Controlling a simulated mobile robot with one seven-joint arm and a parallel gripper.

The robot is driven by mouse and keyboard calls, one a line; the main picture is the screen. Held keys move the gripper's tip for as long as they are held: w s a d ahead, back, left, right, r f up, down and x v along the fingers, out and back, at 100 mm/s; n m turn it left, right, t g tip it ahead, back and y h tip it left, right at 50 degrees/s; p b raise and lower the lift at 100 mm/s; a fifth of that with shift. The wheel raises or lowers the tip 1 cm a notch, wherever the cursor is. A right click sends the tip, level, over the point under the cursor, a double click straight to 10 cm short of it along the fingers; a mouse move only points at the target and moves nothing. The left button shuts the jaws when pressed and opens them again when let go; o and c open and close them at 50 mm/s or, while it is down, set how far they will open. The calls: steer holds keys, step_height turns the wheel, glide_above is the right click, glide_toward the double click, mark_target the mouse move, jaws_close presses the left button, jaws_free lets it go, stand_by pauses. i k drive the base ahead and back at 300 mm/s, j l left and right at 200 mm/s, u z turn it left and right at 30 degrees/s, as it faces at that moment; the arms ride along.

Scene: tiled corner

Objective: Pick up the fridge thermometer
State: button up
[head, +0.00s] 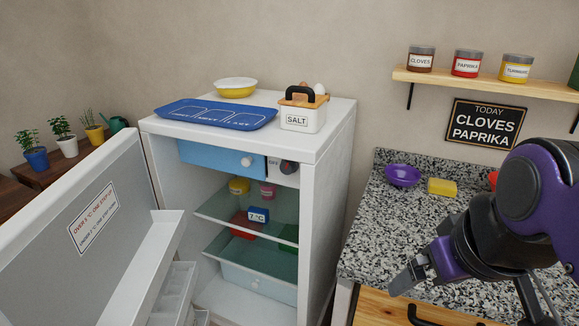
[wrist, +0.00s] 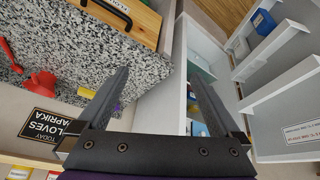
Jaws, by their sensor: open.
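The fridge thermometer (head: 259,214) is a small blue block with a white display reading about 7 °C. It stands on the upper glass shelf (head: 272,232) inside the open fridge in the head view. I cannot make it out surely in the wrist view. My gripper (head: 408,277) is open and empty, over the front of the granite counter, right of the fridge and well apart from the thermometer. Its two fingers (wrist: 160,82) are spread in the wrist view, with the counter to the left and the white fridge to the right.
The fridge door (head: 75,225) stands open at left, with a temperature notice. The fridge's right wall (head: 328,205) lies between my gripper and the shelves. A yellow tin (head: 239,185) and a pink one stand behind the thermometer. A purple bowl (head: 402,175) and yellow sponge (head: 441,187) are on the counter.

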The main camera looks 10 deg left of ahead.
mark_target(255, 215)
steer(key=i+u, duration=0.1)
steer(key=u, duration=0.8)
